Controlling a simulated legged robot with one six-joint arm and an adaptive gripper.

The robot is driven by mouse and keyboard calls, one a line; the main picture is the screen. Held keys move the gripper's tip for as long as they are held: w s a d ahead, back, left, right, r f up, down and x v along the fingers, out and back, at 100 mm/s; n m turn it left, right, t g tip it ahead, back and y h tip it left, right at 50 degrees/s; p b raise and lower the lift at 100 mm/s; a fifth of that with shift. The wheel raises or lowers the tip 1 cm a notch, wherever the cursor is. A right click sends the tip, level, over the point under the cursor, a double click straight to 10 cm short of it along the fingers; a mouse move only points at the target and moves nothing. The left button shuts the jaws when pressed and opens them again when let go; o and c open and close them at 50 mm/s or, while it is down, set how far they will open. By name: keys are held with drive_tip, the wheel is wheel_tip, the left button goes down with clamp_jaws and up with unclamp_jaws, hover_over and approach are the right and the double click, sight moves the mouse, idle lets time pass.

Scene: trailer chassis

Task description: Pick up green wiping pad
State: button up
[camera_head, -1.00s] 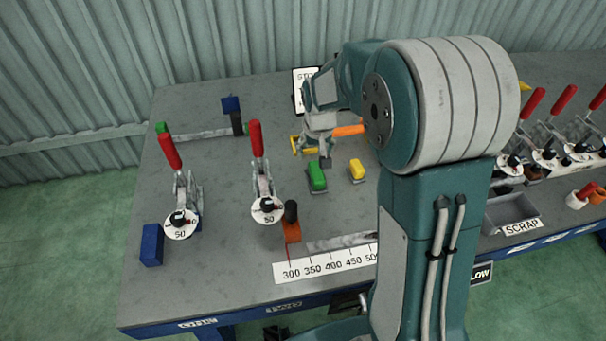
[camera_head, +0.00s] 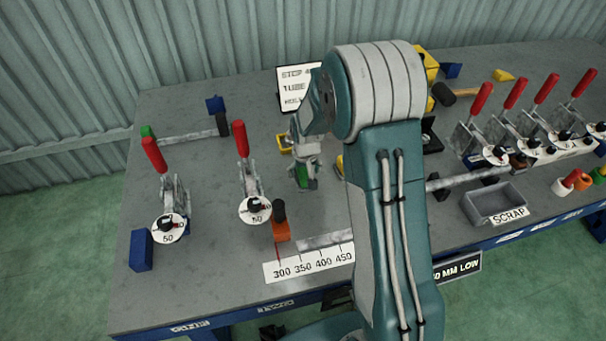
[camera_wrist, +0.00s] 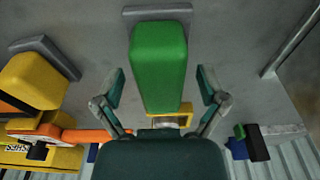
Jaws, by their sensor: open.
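The green wiping pad (camera_wrist: 158,65) is a rounded green block on a grey base plate. In the wrist view it lies centred between the two fingers of my gripper (camera_wrist: 160,98). The fingers are open, with one on each side of the pad and a visible gap to it. In the head view my gripper (camera_head: 304,178) is over the pad (camera_head: 301,173) and covers much of it. I cannot tell the exact height of the fingertips above the bench.
A yellow pad (camera_wrist: 38,80) lies left of the green one in the wrist view. Red-handled clamps (camera_head: 250,180) stand left on the bench. A scrap bin (camera_head: 492,203) is at the right. A sign (camera_head: 297,88) stands behind my gripper.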

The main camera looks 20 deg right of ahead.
drive_tip(key=shift+d, duration=0.25)
drive_tip(key=c, duration=0.4)
drive_tip(key=shift+a, duration=0.4)
clamp_jaws()
drive_tip(key=shift+a, duration=0.1)
drive_tip(key=shift+d, duration=0.2)
drive_tip(key=shift+r, duration=0.45)
wheel_tip(320, 180, up, 3)
drive_tip(key=shift+f, duration=0.2)
drive_tip(key=s+d+r, duration=0.3)
drive_tip(key=s+r, duration=0.6)
drive_tip(key=s, duration=0.4)
drive_tip(key=shift+s+d+r, duration=0.2)
drive_tip(key=shift+s+r, duration=0.05)
drive_tip(key=shift+s, duration=0.05)
